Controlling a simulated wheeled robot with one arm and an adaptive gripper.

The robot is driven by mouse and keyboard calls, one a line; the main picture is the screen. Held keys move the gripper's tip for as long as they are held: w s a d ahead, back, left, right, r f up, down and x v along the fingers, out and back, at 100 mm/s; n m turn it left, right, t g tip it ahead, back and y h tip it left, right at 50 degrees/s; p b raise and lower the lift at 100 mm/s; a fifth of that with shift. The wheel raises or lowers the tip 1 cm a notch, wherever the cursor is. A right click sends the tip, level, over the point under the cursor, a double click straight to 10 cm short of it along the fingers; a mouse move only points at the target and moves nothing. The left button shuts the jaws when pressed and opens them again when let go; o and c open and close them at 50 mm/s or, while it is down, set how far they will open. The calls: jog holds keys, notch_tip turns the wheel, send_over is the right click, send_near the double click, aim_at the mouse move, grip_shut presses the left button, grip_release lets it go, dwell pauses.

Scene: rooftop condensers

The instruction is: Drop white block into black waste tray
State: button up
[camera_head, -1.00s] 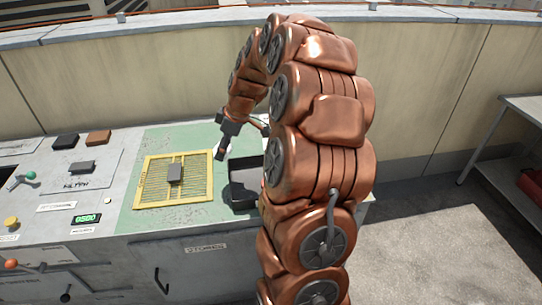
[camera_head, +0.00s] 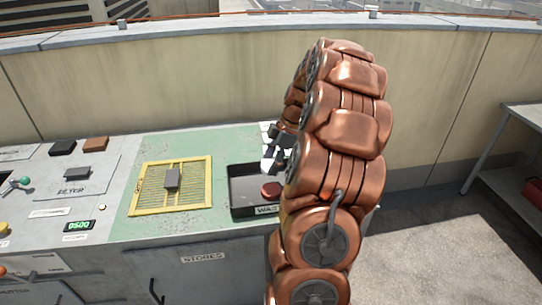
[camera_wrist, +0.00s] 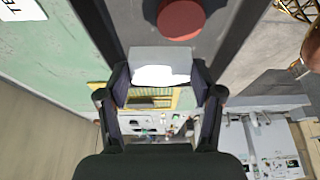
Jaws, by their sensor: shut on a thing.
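My gripper (camera_wrist: 160,80) is shut on the white block (camera_wrist: 160,62), which sits between its two fingertips in the wrist view. In the head view the gripper (camera_head: 273,158) is at the back right of the black waste tray (camera_head: 242,211), partly hidden by my arm. The tray is open-topped and stands on the green part of the counter. In the wrist view the block appears above the tray, whose dark wall (camera_wrist: 243,30) shows beside it. I cannot tell the height of the block above the tray floor.
A red round thing (camera_head: 271,190) lies in the tray, also seen in the wrist view (camera_wrist: 181,16). A yellow grille (camera_head: 148,203) with a dark grey block (camera_head: 172,179) stands left of the tray. Black (camera_head: 62,148) and brown (camera_head: 95,144) blocks lie further left.

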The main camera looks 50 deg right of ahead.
jog(key=shift+f, duration=1.45)
jog(key=o, duration=0.7)
jog(key=shift+o, duration=0.2)
jog(key=shift+r, duration=0.1)
jog(key=v, duration=1.1)
jog(key=shift+d+r, duration=0.15)
jog(key=shift+r, duration=0.2)
